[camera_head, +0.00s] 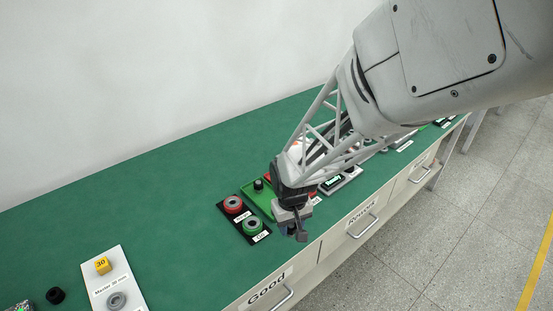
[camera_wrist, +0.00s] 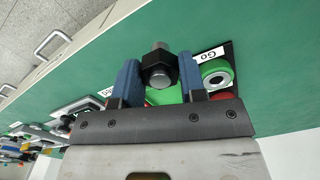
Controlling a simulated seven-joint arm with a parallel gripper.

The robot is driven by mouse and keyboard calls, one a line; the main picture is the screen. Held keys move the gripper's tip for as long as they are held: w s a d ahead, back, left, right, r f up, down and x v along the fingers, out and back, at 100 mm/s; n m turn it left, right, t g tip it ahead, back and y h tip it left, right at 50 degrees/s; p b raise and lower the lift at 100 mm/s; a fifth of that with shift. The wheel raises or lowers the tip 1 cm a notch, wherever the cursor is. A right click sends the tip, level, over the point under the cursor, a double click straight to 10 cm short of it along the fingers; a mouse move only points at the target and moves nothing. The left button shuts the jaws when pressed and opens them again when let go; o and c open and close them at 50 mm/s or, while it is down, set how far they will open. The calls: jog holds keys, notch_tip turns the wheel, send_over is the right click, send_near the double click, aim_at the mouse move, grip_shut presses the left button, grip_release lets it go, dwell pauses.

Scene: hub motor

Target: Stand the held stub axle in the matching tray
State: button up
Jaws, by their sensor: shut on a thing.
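My gripper (camera_wrist: 160,76) is shut on the stub axle (camera_wrist: 158,66), a part with a black hexagonal body and a grey shaft end, held between two blue fingers in the wrist view. In the head view my gripper (camera_head: 295,228) hangs near the front edge of the bench, and it largely hides the axle. A green tray (camera_head: 247,194) lies behind and left of the gripper, partly covered by my arm, with a black upright part (camera_head: 258,185) in it. Some green also shows beyond the axle in the wrist view. The axle appears clear of the bench.
A black plate (camera_head: 243,221) with a red ring (camera_head: 233,204) and a green ring (camera_head: 252,226) lies beside the green tray. A white gauge board (camera_head: 110,272) and a black ring (camera_head: 55,295) are at left. Labelled drawers line the front. The left bench middle is clear.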

jog(key=shift+w, duration=0.1)
jog(key=w+a, duration=0.2)
jog(key=w, duration=0.3)
jog(key=w+a+f, duration=0.1)
jog(key=w+a, duration=0.1)
jog(key=w, duration=0.3)
jog(key=w+a, duration=0.1)
jog(key=w, duration=0.3)
jog(key=shift+w+a+f, duration=0.25)
jog(key=shift+w+a, duration=0.15)
jog(key=shift+f, duration=1.75)
jog(key=o, duration=1.1)
jog(key=shift+f, duration=0.15)
jog(key=shift+o, duration=0.2)
notch_tip(320, 180, up, 12)
